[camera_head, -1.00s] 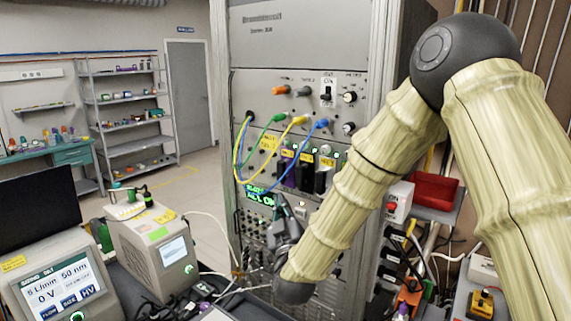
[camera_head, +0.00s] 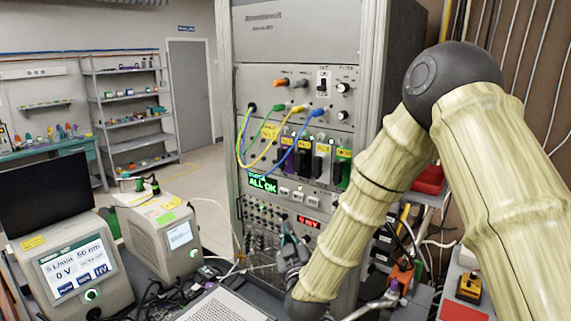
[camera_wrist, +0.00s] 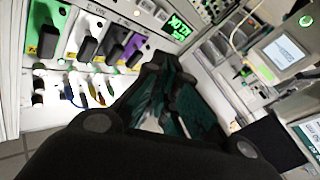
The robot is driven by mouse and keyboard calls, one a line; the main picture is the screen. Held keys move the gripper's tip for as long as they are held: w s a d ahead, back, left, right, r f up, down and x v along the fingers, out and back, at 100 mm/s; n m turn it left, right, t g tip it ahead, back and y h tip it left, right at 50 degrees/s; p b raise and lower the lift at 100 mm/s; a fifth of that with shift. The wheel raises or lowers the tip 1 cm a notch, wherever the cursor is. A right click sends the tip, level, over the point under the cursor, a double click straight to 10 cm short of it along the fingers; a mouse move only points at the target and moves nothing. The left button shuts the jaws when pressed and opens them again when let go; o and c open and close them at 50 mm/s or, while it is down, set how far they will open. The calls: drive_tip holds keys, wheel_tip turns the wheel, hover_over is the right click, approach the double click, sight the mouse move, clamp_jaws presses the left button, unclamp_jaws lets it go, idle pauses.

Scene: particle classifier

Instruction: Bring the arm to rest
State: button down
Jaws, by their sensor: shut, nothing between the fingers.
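My arm reaches down from the right in the head view, with its bamboo-like links and a dark elbow joint. My gripper (camera_head: 290,254) is in front of the lower part of the instrument rack (camera_head: 290,40), apart from the modules as far as I can tell. In the wrist view my gripper (camera_wrist: 168,85) shows dark fingers drawn together, with nothing between them. The rack's row of coloured modules (camera_wrist: 100,40) shows beyond the fingers, tilted in the picture.
A green display (camera_head: 263,183) on the rack reads "ALL OK". Cables (camera_head: 270,135) loop across the rack front. Two instruments with screens, one showing 0 V (camera_head: 72,272) and a smaller one (camera_head: 165,235), stand at left. Shelves (camera_head: 135,115) are behind. Open floor lies between.

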drive_tip(key=s+d+f+m+g+b, duration=0.1)
drive_tip(key=s+d+f+g+b, duration=0.2)
drive_tip(key=s+f, duration=0.7)
drive_tip(key=s+d+f+m+g+h+b, duration=0.1)
drive_tip(key=s+d+f+g, duration=0.25)
drive_tip(key=f, duration=1.25)
drive_tip(key=s+d+f+m+g+b, duration=0.15)
drive_tip(key=s+d+f+g, duration=0.35)
drive_tip(key=f, duration=0.8)
drive_tip(key=s+d+f+m+g+b, duration=0.1)
drive_tip(key=s+f, duration=0.4)
drive_tip(key=s, duration=0.5)
drive_tip(key=s+d+f+m+g+h+b, duration=0.1)
drive_tip(key=s+d+f+g, duration=0.3)
drive_tip(key=s, duration=0.6)
drive_tip(key=s+d+f+m+g+h+b, duration=0.1)
drive_tip(key=s+d+f, duration=0.4)
drive_tip(key=s, duration=0.5)
drive_tip(key=shift+s+f+g+b, duration=0.4)
drive_tip(key=shift+f+g+b, duration=0.35)
drive_tip(key=shift+f+b, duration=0.2)
drive_tip(key=shift+d+m, duration=0.1)
drive_tip(key=shift+m, duration=0.15)
